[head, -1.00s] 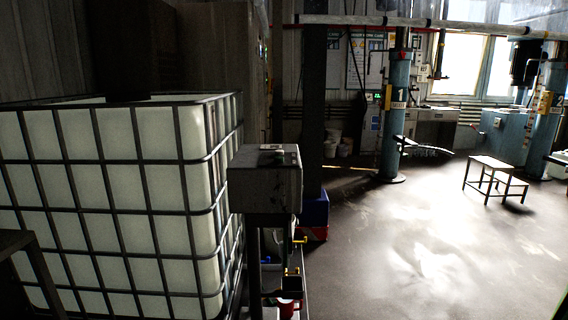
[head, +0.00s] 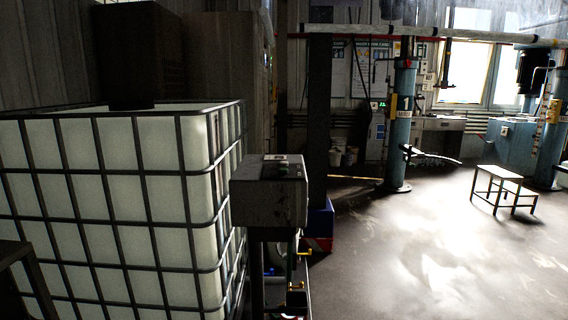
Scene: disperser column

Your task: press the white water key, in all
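A grey control box (head: 269,203) stands on a post in the middle of the head view, right beside the caged tank. Small dark and light parts (head: 275,158) show on its top, too small to tell apart. I cannot make out a white water key on it. My gripper is not in view.
A large white tank in a dark cage (head: 113,215) fills the left. Pipes with yellow valve handles (head: 297,286) sit low behind the box. A blue column marked 1 (head: 401,140) and a small stool (head: 499,178) stand farther back. The floor (head: 420,265) at right is clear.

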